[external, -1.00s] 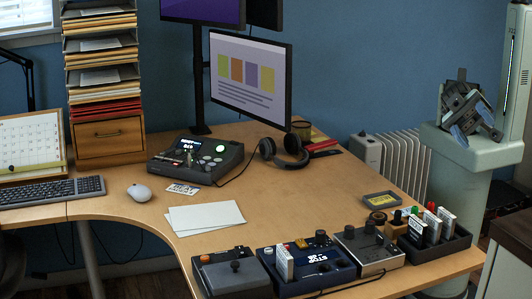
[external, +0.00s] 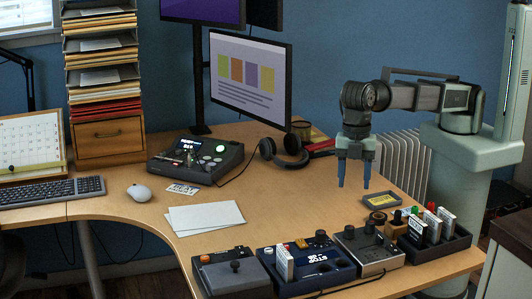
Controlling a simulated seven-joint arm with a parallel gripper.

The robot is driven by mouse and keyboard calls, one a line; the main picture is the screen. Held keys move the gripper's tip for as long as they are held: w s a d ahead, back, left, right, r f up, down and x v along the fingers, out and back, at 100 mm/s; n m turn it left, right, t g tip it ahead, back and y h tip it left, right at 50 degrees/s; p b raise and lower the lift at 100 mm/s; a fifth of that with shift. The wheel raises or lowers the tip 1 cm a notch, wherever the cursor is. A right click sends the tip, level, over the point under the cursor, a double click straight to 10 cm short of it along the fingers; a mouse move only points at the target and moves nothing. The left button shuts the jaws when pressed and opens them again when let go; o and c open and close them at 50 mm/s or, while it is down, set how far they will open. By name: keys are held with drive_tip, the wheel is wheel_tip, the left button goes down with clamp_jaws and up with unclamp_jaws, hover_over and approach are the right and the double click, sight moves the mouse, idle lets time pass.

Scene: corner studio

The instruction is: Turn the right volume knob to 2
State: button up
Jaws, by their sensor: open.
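A silver-grey box (external: 368,257) at the table's front right has two dark knobs on its back edge, a left one (external: 350,232) and a right one (external: 370,227). Their markings are too small to read, and I cannot tell for sure that these are the volume knobs. My gripper (external: 354,186) points down with its two blue fingers apart and nothing between them. It appears above the table, behind the silver-grey box and touching nothing.
A dark tray (external: 434,254) with upright cards stands right. Mid-table is mostly clear.

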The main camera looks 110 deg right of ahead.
sight(350, 227)
drive_tip(key=f, duration=0.4)
drive_tip(key=d+f, duration=0.1)
drive_tip(key=f, duration=0.9)
drive_tip(key=shift+s+d, duration=0.15)
drive_tip(key=shift+s, duration=0.15)
clamp_jaws()
